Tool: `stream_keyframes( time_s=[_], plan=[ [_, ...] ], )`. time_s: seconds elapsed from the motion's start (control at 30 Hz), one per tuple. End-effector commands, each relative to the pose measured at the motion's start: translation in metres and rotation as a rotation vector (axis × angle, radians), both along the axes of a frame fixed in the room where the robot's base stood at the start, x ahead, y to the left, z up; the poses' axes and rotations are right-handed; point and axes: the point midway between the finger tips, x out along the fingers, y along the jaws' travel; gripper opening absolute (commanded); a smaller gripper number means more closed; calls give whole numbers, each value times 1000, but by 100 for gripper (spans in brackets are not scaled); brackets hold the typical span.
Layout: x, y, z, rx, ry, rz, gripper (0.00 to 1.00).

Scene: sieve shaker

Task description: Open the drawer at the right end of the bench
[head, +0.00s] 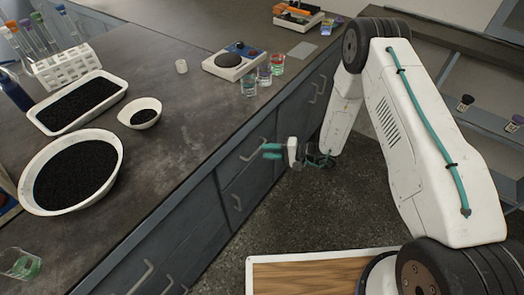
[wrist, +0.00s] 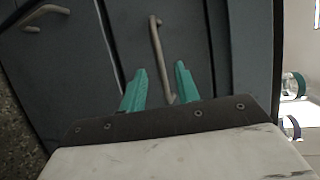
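A dark grey drawer front (head: 240,166) is in the bench side, facing my gripper; it looks shut. Its bar handle (wrist: 157,45) runs up the middle of the wrist view. My gripper (head: 272,151) is in front of this drawer, its teal fingers pointing at it. In the wrist view the fingers (wrist: 160,68) are apart, with the lower part of the handle between them in the picture. I cannot tell whether they touch it. Another handle (head: 318,90) shows farther right along the bench.
The bench top (head: 190,140) carries a white dish (head: 27,190) of black grains, a tray (head: 122,92), a small bowl (head: 124,116), beakers (head: 249,86) and a balance (head: 215,68). A lower handle (head: 237,203) sits below the drawer. Speckled floor (head: 290,215) is clear beside the bench.

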Motion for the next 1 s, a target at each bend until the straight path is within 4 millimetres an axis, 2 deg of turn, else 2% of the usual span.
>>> stream_keyframes(
  time_s=[0.03, 0.2, 0.53, 0.57, 0.6, 0.67, 1.0],
  plan=[
    [1, 9, -2, 0, 0, 3, 32],
    [6, 25, -4, 0, -1, 2, 32],
    [8, 29, -5, 0, 0, 1, 32],
    [8, 29, -5, 0, 0, 1, 26],
    [8, 29, -5, 0, 0, 1, 15],
    [8, 29, -5, 0, 0, 1, 0],
    [3, 26, -5, 0, 2, 3, 0]
  ],
)
